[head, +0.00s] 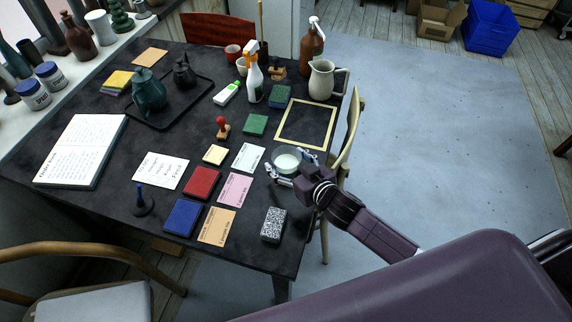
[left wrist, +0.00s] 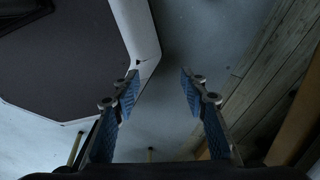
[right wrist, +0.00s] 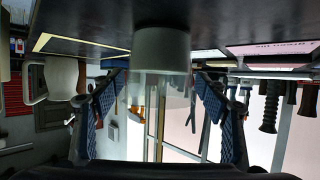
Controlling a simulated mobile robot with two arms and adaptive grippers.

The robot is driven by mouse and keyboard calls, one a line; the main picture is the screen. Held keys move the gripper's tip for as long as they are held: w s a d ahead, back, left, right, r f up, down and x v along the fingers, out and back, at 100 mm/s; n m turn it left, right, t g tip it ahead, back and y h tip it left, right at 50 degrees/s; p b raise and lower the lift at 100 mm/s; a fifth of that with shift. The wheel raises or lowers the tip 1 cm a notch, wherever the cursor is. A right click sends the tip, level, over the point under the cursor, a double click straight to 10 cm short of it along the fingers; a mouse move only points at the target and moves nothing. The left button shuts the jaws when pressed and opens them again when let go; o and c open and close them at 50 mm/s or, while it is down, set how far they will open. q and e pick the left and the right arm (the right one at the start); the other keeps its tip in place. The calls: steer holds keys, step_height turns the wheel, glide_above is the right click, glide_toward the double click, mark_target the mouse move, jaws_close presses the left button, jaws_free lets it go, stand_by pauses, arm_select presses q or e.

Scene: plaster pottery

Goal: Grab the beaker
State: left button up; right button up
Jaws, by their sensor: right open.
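The beaker (head: 287,161) is a clear glass cup with whitish contents, standing upright near the right edge of the dark table (head: 112,211). My right gripper (head: 290,165) is open, with one finger on either side of the beaker. In the right wrist view, which is upside down, the beaker (right wrist: 160,55) lies between the blue-padded fingers of the right gripper (right wrist: 160,80). I cannot tell whether either finger touches it. My left gripper (left wrist: 160,78) is open and empty over the floor in the left wrist view; it is out of the head view.
Cards, a red pad (head: 202,182) and a speckled block (head: 273,224) lie to the left and front. A wooden chair (head: 350,128) is close on the right.

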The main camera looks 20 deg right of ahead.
mark_target(280, 156)
steer(key=shift+w+a, duration=0.1)
steer(key=shift+w, duration=0.2)
steer(key=x, duration=0.4)
steer(key=shift+w+f, duration=0.1)
steer(key=shift+w, duration=0.1)
steer(key=shift+w+a+f, duration=0.1)
steer(key=shift+w+f, duration=0.05)
steer(key=shift+w, duration=0.15)
steer(key=shift+c, duration=0.7)
steer(key=c, duration=1.3)
arm_select(q)
steer(key=shift+w+d, duration=0.2)
steer(key=shift+w, duration=0.4)
arm_select(e)
steer(key=shift+c, duration=0.5)
steer(key=shift+c, duration=0.7)
